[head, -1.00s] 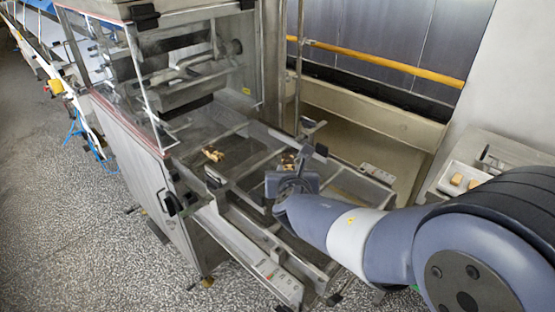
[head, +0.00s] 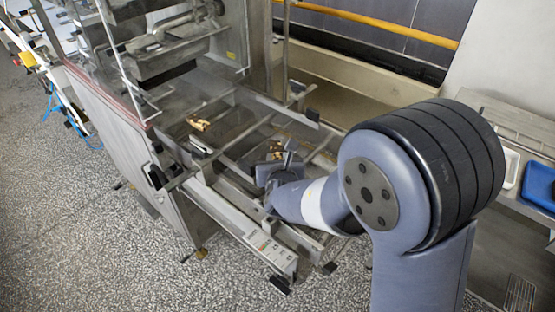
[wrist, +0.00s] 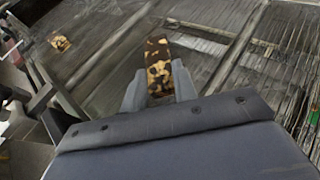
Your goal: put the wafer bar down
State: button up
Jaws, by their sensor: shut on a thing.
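The wafer bar (wrist: 158,60), patchy dark brown and tan, sits between the two fingers of my gripper (wrist: 158,84) in the wrist view. My gripper is shut on it, and its far end sticks out past the fingertips. In the head view my gripper (head: 277,166) is over the wire mesh bed of the machine, with the bar (head: 277,151) just beyond it. I cannot tell whether the bar touches the mesh. A second similar bar (head: 198,124) lies further left on the bed; it also shows in the wrist view (wrist: 60,42).
The enrober's clear-sided housing (head: 165,50) rises behind the bed at the left. Metal rails cross and border the bed. A blue tray (head: 540,184) and a white tray (head: 510,166) stand at the right.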

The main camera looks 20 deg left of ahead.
jog(key=shift+f, duration=0.15)
jog(key=o, duration=0.8)
